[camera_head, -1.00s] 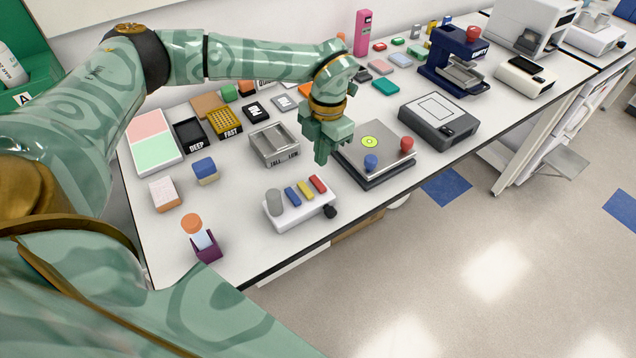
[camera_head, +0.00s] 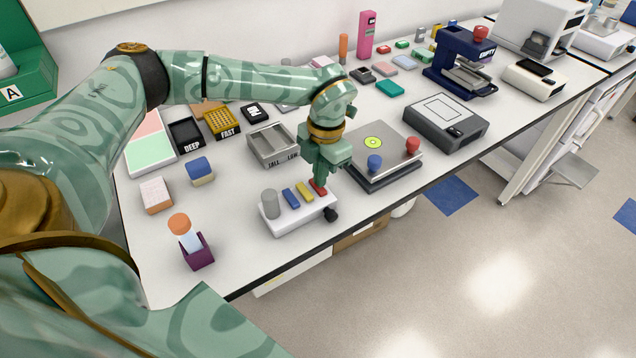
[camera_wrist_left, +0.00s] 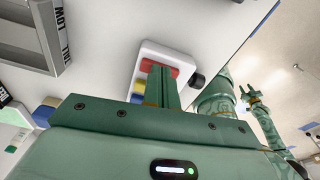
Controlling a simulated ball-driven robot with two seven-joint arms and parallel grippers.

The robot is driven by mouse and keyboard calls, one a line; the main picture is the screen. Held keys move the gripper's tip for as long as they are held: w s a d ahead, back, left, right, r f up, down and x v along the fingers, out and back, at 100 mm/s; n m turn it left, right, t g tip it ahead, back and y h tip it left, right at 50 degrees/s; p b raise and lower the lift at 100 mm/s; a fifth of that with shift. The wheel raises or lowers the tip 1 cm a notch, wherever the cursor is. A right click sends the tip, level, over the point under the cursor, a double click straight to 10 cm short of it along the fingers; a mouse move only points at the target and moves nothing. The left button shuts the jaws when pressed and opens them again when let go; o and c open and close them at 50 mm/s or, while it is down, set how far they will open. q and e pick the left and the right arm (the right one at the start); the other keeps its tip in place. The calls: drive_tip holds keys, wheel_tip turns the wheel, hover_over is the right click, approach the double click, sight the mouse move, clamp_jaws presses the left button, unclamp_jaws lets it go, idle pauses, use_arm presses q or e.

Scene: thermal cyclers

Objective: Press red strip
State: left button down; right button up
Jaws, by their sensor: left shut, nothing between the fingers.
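A small white block unit (camera_head: 290,222) stands near the table's front edge. It bears blue (camera_head: 290,197), yellow (camera_head: 304,191) and red (camera_head: 319,186) strips, a grey cylinder and a black knob. My left gripper (camera_head: 315,180) is shut and empty, pointing down over the red strip. In the left wrist view its fingers (camera_wrist_left: 161,72) overlap the red strip (camera_wrist_left: 147,66), parts of which show beside them. The fingertips look at or very near the strip; contact cannot be told for certain. My right gripper (camera_wrist_left: 251,97) shows small in the left wrist view; its jaw state is unclear.
A metal tray (camera_head: 272,146) lies behind the unit. A flat grey plate device (camera_head: 388,146) with blue and red knobs stands to the right. A purple holder (camera_head: 198,256) with an orange-topped tube stands at the left front. The table edge is close by.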

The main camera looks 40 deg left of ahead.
use_arm(q)
drive_tip(key=shift+w+d+r, duration=0.15)
drive_tip(key=shift+w, duration=0.35)
drive_tip(key=shift+w+d+r, duration=0.15)
drive_tip(key=shift+w+r, duration=0.05)
drive_tip(key=shift+w, duration=0.3)
drive_tip(key=shift+w+d+r, duration=0.15)
drive_tip(key=shift+w, duration=0.35)
drive_tip(key=shift+a, duration=0.1)
drive_tip(key=shift+r+p, duration=0.2)
drive_tip(key=shift+p, duration=0.1)
wheel_tip(320, 180, up, 16)
drive_tip(key=w+p, duration=0.1)
drive_tip(key=p, duration=0.1)
drive_tip(key=shift+w+d+p, duration=0.25)
drive_tip(key=shift+p, duration=0.15)
drive_tip(key=shift+f, duration=0.2)
